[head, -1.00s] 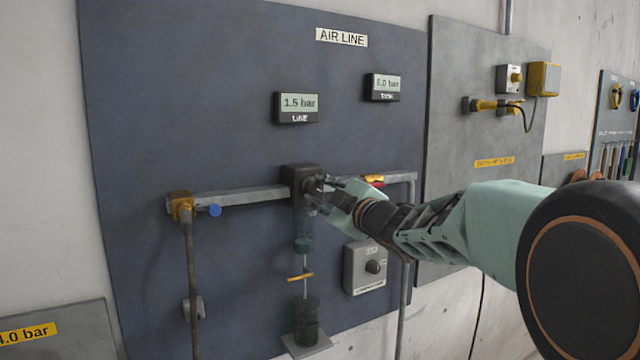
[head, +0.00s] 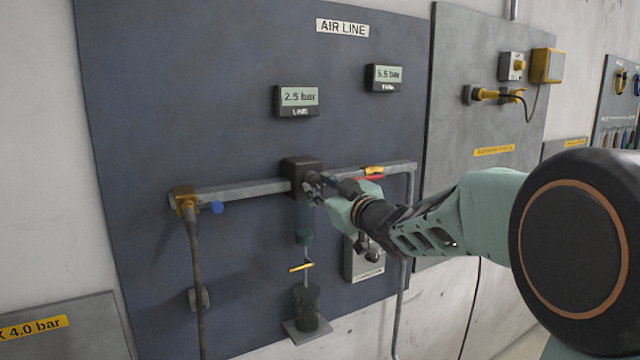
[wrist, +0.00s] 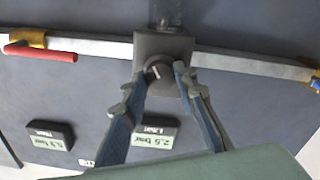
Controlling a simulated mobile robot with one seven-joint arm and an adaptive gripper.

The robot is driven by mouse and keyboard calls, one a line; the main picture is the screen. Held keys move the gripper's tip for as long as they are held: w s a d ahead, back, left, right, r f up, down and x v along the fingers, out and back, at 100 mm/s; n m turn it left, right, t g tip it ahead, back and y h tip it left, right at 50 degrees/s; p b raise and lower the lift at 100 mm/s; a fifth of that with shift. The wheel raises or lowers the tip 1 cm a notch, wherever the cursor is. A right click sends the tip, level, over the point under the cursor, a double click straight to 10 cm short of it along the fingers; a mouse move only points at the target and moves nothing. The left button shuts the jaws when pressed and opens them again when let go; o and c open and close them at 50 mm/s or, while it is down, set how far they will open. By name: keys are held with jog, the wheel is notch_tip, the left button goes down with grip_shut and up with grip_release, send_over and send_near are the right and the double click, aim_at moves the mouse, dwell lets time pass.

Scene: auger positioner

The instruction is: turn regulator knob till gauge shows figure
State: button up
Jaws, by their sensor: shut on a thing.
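The regulator is a dark square block (head: 302,172) on the grey pipe of the blue-grey panel. Its round knob (wrist: 158,72) shows in the wrist view. My gripper (head: 318,187) is at the front of the block, and in the wrist view its two fingers (wrist: 158,82) are on either side of the knob, shut on it. In the head view the fingers mostly hide the knob. The line gauge (head: 298,98) reads 2.5 bar. It shows upside down in the wrist view (wrist: 152,139). The tank gauge (head: 385,77) seems to read 5.5 bar.
A yellow label at the lower left (head: 34,327) ends in 4.0 bar. A red-handled valve (head: 370,175) sits on the pipe right of the regulator. A brass fitting (head: 185,200) with a blue knob is at left. A grey switch box (head: 362,260) is below my wrist.

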dwell(0.4)
jog(key=o, duration=1.2)
jog(key=shift+c, duration=0.2)
jog(key=v, duration=1.2)
jog(key=shift+d, duration=0.1)
